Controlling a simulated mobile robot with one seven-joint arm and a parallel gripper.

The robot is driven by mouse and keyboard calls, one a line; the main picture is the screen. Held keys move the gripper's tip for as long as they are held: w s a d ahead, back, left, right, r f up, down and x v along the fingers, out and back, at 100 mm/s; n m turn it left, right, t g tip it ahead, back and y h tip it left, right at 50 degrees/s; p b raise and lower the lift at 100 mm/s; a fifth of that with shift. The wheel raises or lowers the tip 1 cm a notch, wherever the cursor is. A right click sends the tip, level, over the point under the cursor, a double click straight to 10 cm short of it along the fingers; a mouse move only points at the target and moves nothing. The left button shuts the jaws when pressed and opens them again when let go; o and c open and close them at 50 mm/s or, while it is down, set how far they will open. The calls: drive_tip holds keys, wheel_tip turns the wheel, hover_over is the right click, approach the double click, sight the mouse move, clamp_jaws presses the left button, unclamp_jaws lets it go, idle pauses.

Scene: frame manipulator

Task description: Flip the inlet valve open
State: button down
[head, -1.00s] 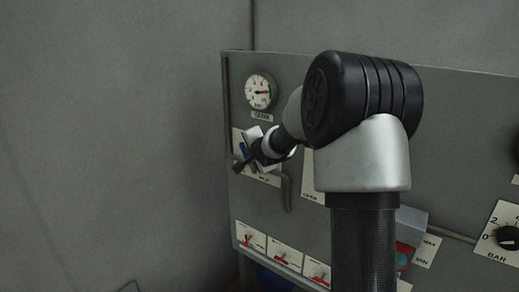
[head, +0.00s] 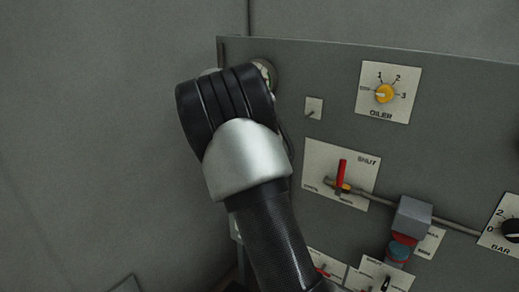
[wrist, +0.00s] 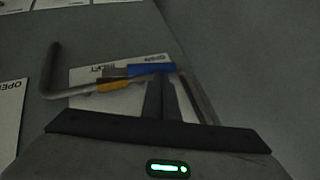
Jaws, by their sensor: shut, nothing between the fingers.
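The inlet valve's blue lever (wrist: 152,69) shows in the wrist view, in front of a pale label plate (wrist: 90,73) with INLET and OPEN lettering. The lever lies roughly along the line of the pipe, with a yellow-orange collar (wrist: 115,86) beside it. My gripper (wrist: 164,88) is shut and empty. Its fingertips overlap the lever's right part in the picture; I cannot tell whether they touch it. In the head view my arm hides the inlet valve and the gripper.
A bent grey pipe (wrist: 53,75) stands out left of the fingers in the wrist view. In the head view, a red-handled SHUT valve (head: 341,172), a yellow oiler knob (head: 384,94) and a grey block (head: 412,218) are on the panel (head: 460,130) right of my arm.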

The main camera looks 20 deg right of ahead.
drive_tip(key=shift+w+a+f, duration=0.2)
drive_tip(key=shift+w+f, duration=0.1)
drive_tip(key=shift+f, duration=0.3)
drive_tip(key=shift+a+f, duration=0.1)
drive_tip(key=shift+f, duration=0.05)
drive_tip(key=r, duration=0.1)
drive_tip(key=r+p, duration=0.1)
drive_tip(key=r, duration=0.3)
drive_tip(key=shift+w+d+r+p, duration=0.1)
drive_tip(key=shift+w+d+p, duration=0.1)
drive_tip(key=shift+d+p, duration=0.2)
drive_tip(key=s+a+r+b, duration=0.1)
drive_tip(key=s+a+r, duration=0.2)
drive_tip(key=r, duration=0.4)
drive_tip(key=shift+a+r, duration=0.2)
drive_tip(key=shift+a, duration=0.6)
